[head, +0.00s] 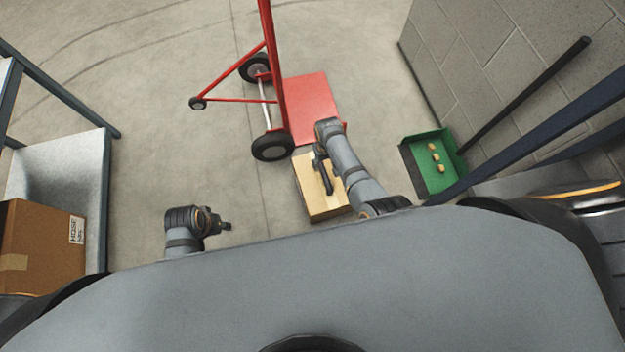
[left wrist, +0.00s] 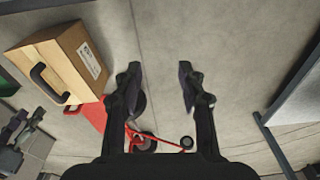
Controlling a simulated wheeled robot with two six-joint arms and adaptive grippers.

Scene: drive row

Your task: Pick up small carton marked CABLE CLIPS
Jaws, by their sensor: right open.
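I see no carton on which I can read CABLE CLIPS. A box (head: 312,207) with a pale top and a black handle stands on the floor in front of me. In the left wrist view the same box (left wrist: 78,62) shows a brown side with a white label too small to read. My right gripper (head: 320,160) is open over the box's top, near the handle; I cannot tell whether it touches. My left gripper (head: 225,227) is left of the box. Its fingers stand apart and empty in the left wrist view (left wrist: 160,88).
A brown carton (head: 35,250) with a label seeming to read HOSE sits on a grey shelf (head: 60,170) at the left. A red hand truck (head: 312,100) stands beyond the box. A green tray or dustpan (head: 432,178) with small tan pieces lies by the wall. Floor behind is clear.

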